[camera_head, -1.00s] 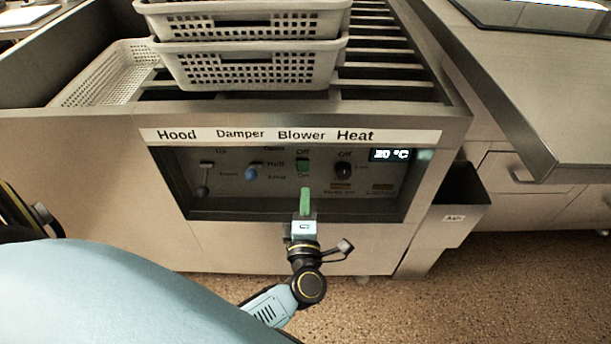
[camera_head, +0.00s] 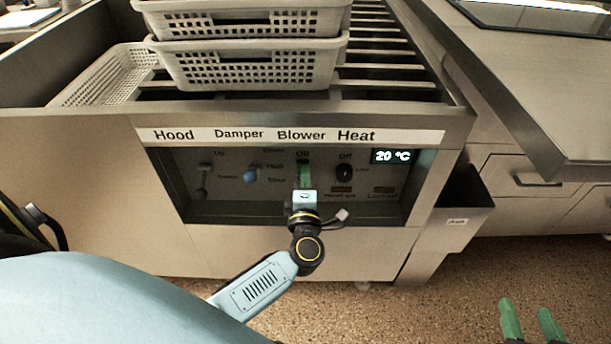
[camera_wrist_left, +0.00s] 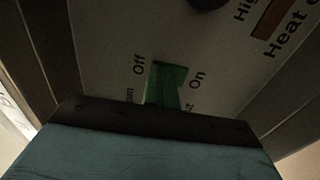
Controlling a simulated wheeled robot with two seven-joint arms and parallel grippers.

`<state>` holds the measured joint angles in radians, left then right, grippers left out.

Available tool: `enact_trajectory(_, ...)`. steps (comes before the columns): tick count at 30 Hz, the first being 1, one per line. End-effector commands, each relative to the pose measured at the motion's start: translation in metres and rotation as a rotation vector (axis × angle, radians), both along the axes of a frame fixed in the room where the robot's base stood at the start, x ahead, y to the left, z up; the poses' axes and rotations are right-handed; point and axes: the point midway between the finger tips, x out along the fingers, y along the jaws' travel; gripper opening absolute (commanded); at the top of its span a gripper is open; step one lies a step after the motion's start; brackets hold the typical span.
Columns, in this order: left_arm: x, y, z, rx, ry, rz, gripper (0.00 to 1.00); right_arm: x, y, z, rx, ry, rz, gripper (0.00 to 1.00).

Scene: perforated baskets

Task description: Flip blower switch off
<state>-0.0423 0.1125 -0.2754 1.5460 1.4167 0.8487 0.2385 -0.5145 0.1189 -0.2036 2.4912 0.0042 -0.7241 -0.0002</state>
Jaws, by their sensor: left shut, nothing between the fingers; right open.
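The blower switch sits under the Blower label (camera_head: 301,135) on the dark control panel (camera_head: 222,185). In the head view it is largely hidden behind my left gripper (camera_head: 304,168), which is shut and empty with its green fingertips at the switch. In the left wrist view the green left fingertips (camera_wrist_left: 166,80) lie between the words Off and On. The switch cannot be told apart from the fingers there, so its position and any contact are unclear. My right gripper (camera_head: 530,320) is open and empty over the floor at the lower right.
The damper knob (camera_head: 250,176) and hood lever (camera_head: 202,183) are left of the blower, the heat knob (camera_head: 344,172) right. A display (camera_head: 394,156) reads 20 °C. Stacked perforated baskets (camera_head: 250,65) stand above on the slatted top. A grey bin (camera_head: 462,212) hangs at right.

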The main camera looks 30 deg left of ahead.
Motion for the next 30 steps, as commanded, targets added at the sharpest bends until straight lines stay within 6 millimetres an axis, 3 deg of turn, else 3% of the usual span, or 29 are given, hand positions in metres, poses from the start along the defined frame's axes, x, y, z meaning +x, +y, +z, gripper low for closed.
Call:
enact_trajectory(4,0.000,0.000,0.001,-0.002,0.003,0.000,0.00,-0.002,-0.002,-0.004,-0.009,0.034,-0.003,0.41)
enact_trajectory(14,0.004,0.003,0.005,-0.021,0.035,0.001,0.00,-0.038,-0.023,-0.052,-0.101,0.379,-0.033,0.41)
enact_trajectory(24,0.004,0.003,0.003,-0.020,0.032,0.001,0.00,-0.039,-0.023,-0.054,-0.102,0.387,-0.033,0.41)
enact_trajectory(30,-0.005,-0.008,0.006,-0.022,0.035,-0.002,0.00,-0.060,-0.033,-0.068,-0.136,0.530,-0.046,0.41)
